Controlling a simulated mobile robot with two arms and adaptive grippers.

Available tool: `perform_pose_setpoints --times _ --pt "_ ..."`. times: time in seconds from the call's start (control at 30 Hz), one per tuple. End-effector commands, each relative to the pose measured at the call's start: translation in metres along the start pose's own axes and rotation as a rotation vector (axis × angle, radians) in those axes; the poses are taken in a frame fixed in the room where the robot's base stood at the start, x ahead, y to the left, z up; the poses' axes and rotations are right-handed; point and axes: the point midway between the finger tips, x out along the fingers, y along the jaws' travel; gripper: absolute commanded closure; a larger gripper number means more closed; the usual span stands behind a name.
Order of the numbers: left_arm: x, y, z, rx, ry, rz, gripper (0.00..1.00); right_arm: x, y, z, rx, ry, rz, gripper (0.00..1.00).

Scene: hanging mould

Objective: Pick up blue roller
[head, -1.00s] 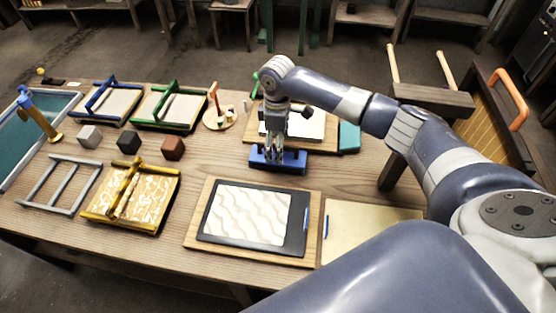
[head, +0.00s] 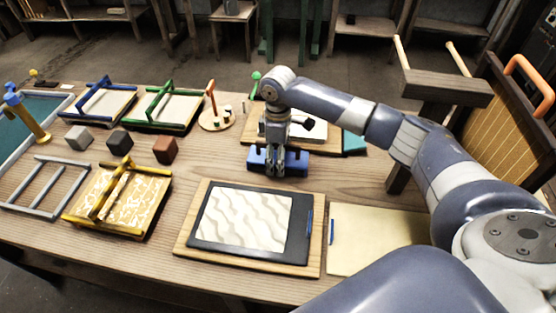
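A blue item (head: 297,162), which looks like the blue roller, lies at the back middle of the table, in front of a wooden board with a white sheet. My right gripper (head: 276,172) points down at it, and its fingers cover part of its left half. The fingertips reach about the item's lower edge in the picture. The fingers look close together, but I cannot tell whether they grip the item or only stand against it. My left gripper is not in view.
A dark framed panel with a wavy pale sheet (head: 243,218) lies on a board in front. Blue, green and yellow handled frames (head: 122,200) and small cubes (head: 165,150) are on the left. A wooden rack (head: 445,88) stands at right. Table between is clear.

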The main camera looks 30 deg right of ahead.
Motion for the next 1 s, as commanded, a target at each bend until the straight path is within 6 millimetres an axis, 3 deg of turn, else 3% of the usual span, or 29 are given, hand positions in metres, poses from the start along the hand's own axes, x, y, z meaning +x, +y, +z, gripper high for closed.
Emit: perform_pose_setpoints --times 0.17,0.37,0.4,0.77,1.0 --pt "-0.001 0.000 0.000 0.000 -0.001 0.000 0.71 -0.001 0.000 0.000 0.000 0.000 0.000 0.21" --pt "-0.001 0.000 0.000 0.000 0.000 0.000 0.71 -0.001 0.000 0.000 -0.001 0.000 0.000 0.64" --pt "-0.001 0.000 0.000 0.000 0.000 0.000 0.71 -0.001 0.000 0.000 -0.001 0.000 0.000 0.67" --pt "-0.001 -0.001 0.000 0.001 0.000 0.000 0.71 -0.002 0.000 -0.001 -0.001 0.001 0.000 0.67" --pt "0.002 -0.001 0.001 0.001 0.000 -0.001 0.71 -0.021 0.001 -0.001 -0.002 0.004 0.002 0.67"
